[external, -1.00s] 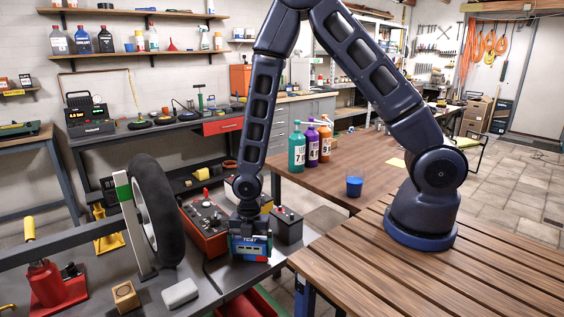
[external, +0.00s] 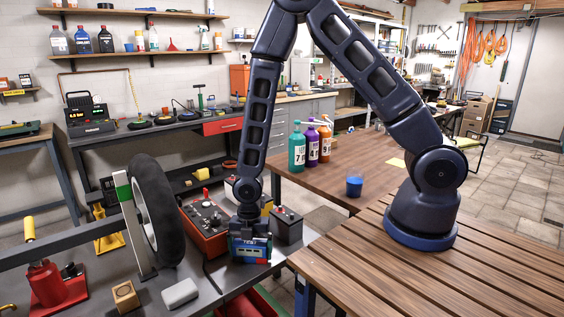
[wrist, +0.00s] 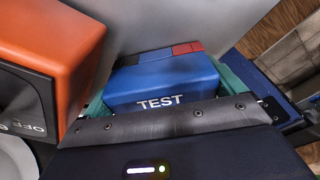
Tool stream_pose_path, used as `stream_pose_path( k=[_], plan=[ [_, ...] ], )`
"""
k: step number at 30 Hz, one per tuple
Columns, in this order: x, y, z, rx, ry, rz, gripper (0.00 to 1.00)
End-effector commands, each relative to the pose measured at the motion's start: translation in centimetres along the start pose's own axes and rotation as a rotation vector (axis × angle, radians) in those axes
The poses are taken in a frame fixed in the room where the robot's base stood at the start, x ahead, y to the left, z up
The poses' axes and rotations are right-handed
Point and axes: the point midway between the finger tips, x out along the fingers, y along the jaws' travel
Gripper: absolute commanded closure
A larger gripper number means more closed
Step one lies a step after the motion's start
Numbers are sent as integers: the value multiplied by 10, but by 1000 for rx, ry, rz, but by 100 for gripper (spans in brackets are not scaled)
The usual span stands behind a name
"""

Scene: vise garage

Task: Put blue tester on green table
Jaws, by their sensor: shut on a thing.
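The blue tester (external: 250,250) stands on the grey workbench (external: 222,283) in the external view, with a light display face and a red patch at its lower right. My gripper (external: 249,232) points down over it and is shut on it. In the wrist view the tester (wrist: 165,84), marked TEST, sits between green finger pads, with black and red parts at its far edge. The fingertips are partly hidden. I cannot tell if the tester is lifted off the surface. I cannot make out a green table in these frames.
An orange-red control box (external: 203,222) is close on the left of the tester, and a dark battery-like box (external: 287,225) is close on its right. A tyre (external: 152,212) stands further left. A wooden table (external: 336,168) holds bottles and a blue cup (external: 354,186).

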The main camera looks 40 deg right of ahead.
Motion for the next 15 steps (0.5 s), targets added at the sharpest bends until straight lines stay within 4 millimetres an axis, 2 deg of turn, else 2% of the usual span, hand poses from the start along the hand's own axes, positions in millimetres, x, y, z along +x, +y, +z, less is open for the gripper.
stream_pose_path(
  k=[5, 6, 15],
  plan=[
    [3, 0, 0, 0, 0, 0, 37],
    [3, 0, 0, 0, 0, 0, 0],
    [0, 0, 0, 0, 0, 0, 0]
  ],
)
